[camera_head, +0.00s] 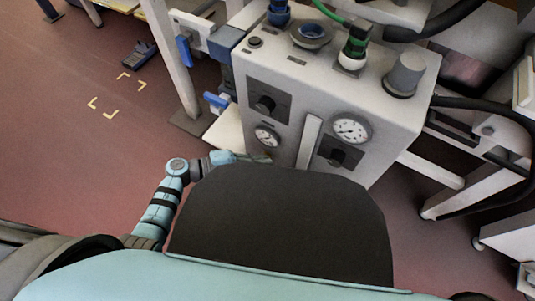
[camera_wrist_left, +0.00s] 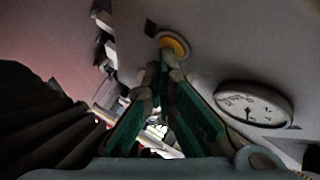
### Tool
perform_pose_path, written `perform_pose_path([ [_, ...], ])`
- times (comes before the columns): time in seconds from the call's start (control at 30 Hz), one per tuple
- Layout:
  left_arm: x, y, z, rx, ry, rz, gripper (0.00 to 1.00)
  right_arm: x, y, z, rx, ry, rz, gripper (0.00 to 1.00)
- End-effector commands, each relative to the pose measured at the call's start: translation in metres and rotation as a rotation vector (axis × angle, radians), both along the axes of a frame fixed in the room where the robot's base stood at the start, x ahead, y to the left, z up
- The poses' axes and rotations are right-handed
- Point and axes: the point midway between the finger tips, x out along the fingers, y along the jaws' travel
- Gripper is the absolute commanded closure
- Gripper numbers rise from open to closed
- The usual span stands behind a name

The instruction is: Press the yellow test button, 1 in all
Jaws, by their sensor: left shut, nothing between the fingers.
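The yellow test button (camera_wrist_left: 175,45) shows in the left wrist view on the pale panel, just beyond my fingertips. In the head view my left gripper (camera_head: 264,158) is at the lower front of the grey machine (camera_head: 300,82), below the small gauge. The button cannot be made out there. My right gripper is not in view.
The machine's front carries a large gauge (camera_head: 350,129), a small gauge (camera_head: 266,136), black knobs and a pale upright bar (camera_head: 309,142). A round gauge (camera_wrist_left: 253,105) is right of my fingers in the wrist view. Open red floor (camera_head: 70,130) lies left.

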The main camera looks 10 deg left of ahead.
Motion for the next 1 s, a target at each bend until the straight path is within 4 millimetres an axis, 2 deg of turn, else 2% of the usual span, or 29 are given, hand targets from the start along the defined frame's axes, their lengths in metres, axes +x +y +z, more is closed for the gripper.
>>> perform_pose_path([
  [0.43,-0.014,0.006,0.001,0.001,0.0,0.001,1.0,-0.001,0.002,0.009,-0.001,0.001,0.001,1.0],
  [0.77,-0.016,0.007,0.0,0.001,0.0,0.001,1.0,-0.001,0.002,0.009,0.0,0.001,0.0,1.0],
  [1.0,-0.034,0.014,0.002,0.001,0.0,0.0,1.0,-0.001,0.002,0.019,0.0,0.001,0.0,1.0],
])
